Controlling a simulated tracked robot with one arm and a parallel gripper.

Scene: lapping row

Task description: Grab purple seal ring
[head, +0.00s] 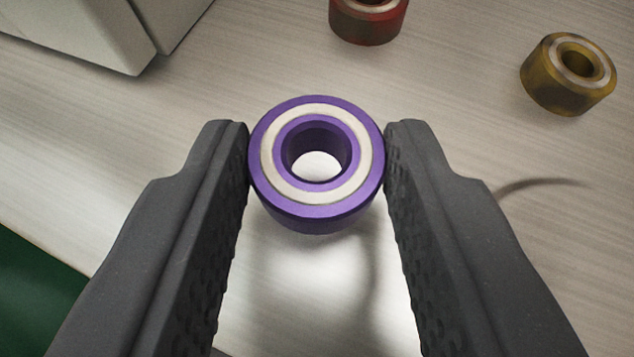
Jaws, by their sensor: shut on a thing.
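The purple seal ring (317,213) is a thick ring with a pale band around its top face and an open hole through the middle. It is in the centre of the head view. My gripper (317,160) has one dark finger on each side of the ring, and both fingertips touch its sides. The gripper is shut on the ring. The table shows through the ring's hole. Whether the ring is lifted off the table is hard to tell.
A red ring (367,25) lies at the top, cut by the picture edge. A yellow-brown ring (569,75) lies at the upper right. A pale box-like body (90,30) stands at the upper left. A green area (35,300) shows at the lower left. Bare table lies between them.

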